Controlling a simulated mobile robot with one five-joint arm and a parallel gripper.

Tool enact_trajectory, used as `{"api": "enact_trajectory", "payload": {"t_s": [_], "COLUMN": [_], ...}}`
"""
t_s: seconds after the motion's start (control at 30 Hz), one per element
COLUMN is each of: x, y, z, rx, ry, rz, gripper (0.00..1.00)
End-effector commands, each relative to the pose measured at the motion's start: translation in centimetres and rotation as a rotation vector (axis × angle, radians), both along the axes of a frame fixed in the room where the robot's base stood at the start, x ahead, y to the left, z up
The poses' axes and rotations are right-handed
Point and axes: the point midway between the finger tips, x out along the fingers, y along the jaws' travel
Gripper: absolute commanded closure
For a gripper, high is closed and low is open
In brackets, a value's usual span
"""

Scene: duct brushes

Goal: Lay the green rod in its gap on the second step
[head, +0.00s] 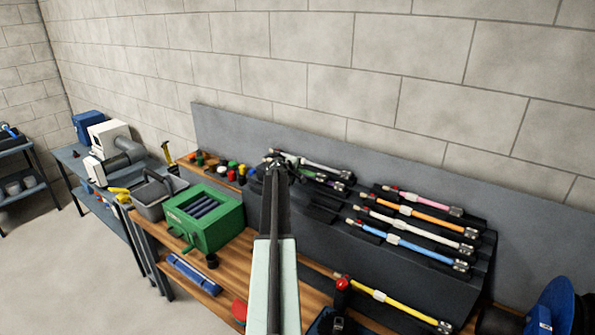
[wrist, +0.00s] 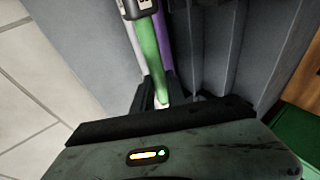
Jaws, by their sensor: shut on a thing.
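The green rod (wrist: 148,50) shows in the wrist view, running up from my gripper (wrist: 153,95) to a grey collar at the top edge. My gripper is shut on the rod. A purple rod (wrist: 166,45) lies close along its right side, and a pale rod shows at its left. In the head view my gripper (head: 275,165) is at the left end of the dark stepped rack (head: 480,275). My arm hides much of the rack's left part there. I cannot tell whether the green rod touches the step.
On the rack's right part lie pink, orange (head: 415,212), white and blue (head: 410,245) rods. A yellow rod (head: 395,302) lies lower in front. A green box (head: 205,215) and grey bin (head: 155,190) stand left on the wooden bench. A grey board rises behind the rack.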

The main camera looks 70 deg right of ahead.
Motion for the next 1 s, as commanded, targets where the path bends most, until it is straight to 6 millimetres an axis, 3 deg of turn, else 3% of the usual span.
{"api": "enact_trajectory", "payload": {"t_s": [0.2, 0.4, 1.0], "x": [0.1, 0.1, 0.2], "y": [0.0, 0.1, 0.1], "z": [-3.2, -5.1, -5.3], "rx": [0.000, 0.000, 0.000], "ry": [0.000, 0.000, 0.000], "rz": [0.001, 0.001, 0.002], "gripper": [1.00, 1.00, 1.00]}}
